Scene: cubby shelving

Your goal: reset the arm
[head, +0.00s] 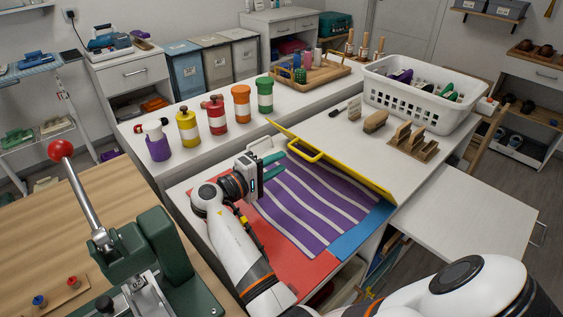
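My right gripper (282,165) is over the far left part of the purple-and-white striped cloth (315,197). Its two green fingers point to the right and stand apart, with nothing seen between them. My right arm comes in from the bottom right and bends up to the gripper, passing over the red panel (300,262). Whether the fingers touch the cloth cannot be told. My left gripper is not in view.
A green press (165,262) with a red-knobbed lever stands at the lower left. A yellow-edged raised lid (340,165) is close behind the gripper. Several bottles (240,105) line the counter. A white basket (415,97) and wooden racks (412,140) stand at the right.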

